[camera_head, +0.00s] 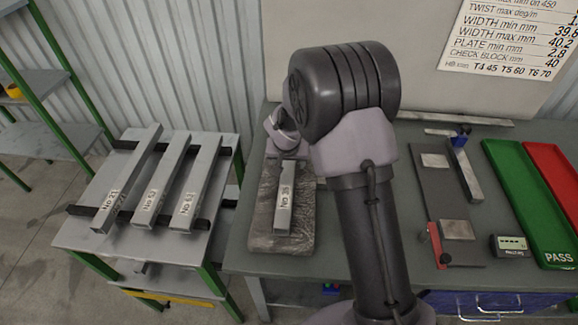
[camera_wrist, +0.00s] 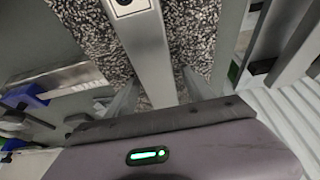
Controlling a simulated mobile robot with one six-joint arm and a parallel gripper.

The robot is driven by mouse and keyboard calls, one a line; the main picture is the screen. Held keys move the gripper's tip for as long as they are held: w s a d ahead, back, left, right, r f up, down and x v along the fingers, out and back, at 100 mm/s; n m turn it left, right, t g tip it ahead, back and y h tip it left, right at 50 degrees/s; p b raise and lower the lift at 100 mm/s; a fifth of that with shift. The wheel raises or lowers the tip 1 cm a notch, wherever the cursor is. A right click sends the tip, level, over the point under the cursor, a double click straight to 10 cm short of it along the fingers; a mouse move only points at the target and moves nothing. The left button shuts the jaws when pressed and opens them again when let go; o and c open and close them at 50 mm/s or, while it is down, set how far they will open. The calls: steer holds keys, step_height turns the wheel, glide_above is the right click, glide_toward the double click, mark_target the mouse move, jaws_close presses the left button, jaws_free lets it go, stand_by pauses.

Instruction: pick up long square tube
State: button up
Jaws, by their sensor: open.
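A grey square tube (camera_head: 286,205) with a white "No" label lies lengthwise on a speckled dark stone slab (camera_head: 262,225). In the wrist view the tube (camera_wrist: 150,55) runs down from the top edge between the two fingers of my gripper (camera_wrist: 159,88). The gripper is open, with one finger on each side of the tube and a gap visible. Whether the fingers touch it is hard to tell. The gripper's fingers are hidden in the head view.
Three similar labelled tubes, including a middle one (camera_head: 163,180), lie on black bars on the left stand (camera_head: 80,235). On the bench are a dark plate fixture (camera_head: 436,195), a small digital gauge (camera_head: 510,247), a green PASS tray (camera_head: 530,200) and a red tray (camera_head: 560,175).

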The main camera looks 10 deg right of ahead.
steer(key=shift+r, duration=0.1)
steer(key=shift+c, duration=0.4)
jaws_close()
steer(key=shift+r, duration=0.15)
